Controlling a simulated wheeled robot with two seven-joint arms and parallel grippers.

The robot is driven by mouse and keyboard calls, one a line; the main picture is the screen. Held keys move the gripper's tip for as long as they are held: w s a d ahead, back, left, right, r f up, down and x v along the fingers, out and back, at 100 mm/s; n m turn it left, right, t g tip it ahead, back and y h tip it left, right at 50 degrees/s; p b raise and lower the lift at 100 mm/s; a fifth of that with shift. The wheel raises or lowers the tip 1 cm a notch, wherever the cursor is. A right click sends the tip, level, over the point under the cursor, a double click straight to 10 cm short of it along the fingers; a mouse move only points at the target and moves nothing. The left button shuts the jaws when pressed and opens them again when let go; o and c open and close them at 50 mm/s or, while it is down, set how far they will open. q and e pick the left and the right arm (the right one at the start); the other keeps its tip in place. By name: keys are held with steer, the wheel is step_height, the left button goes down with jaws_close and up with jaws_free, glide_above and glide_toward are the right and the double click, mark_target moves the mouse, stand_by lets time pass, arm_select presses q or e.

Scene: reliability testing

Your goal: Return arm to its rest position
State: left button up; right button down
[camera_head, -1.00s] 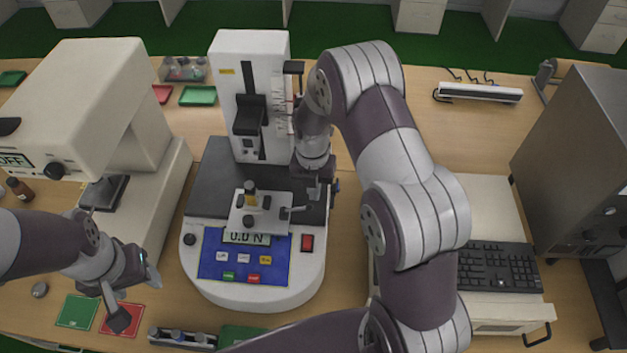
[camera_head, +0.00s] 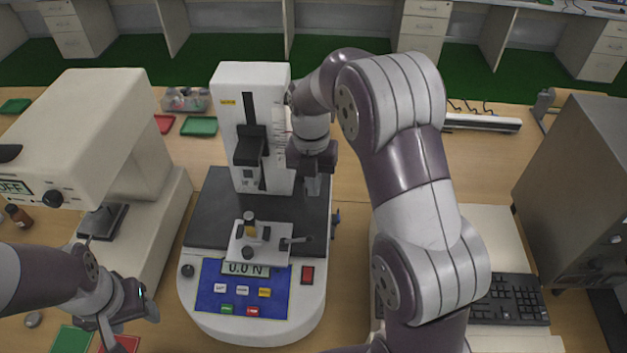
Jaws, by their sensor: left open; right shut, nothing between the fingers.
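My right arm reaches in from the lower right and bends over beside the white force tester (camera_head: 250,130). My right gripper (camera_head: 313,188) points down, shut and empty, at the right side of the tester's column, above its dark base. My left gripper (camera_head: 128,335) is at the lower left, open and empty, above the red mat (camera_head: 122,346). The tester's display reads 0.0 N, and a small metal fixture (camera_head: 256,244) sits on its base.
A dark grey box (camera_head: 575,190) and a black keyboard (camera_head: 510,298) are at the right. Green and red trays (camera_head: 199,126) lie behind. Table shows free between tester and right arm.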

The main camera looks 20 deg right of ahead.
steer(key=s+a+f+m+t+b, duration=0.1)
steer(key=s+f+m+b, duration=0.4)
steer(key=m, duration=0.9)
steer(key=s+f+m+t+b, duration=0.1)
steer(key=s+f+m+b, duration=0.4)
steer(key=s+m, duration=0.6)
steer(key=m, duration=0.4)
steer(key=shift+a+f, duration=0.35)
steer(key=shift+a, duration=0.05)
steer(key=shift+w, duration=0.1)
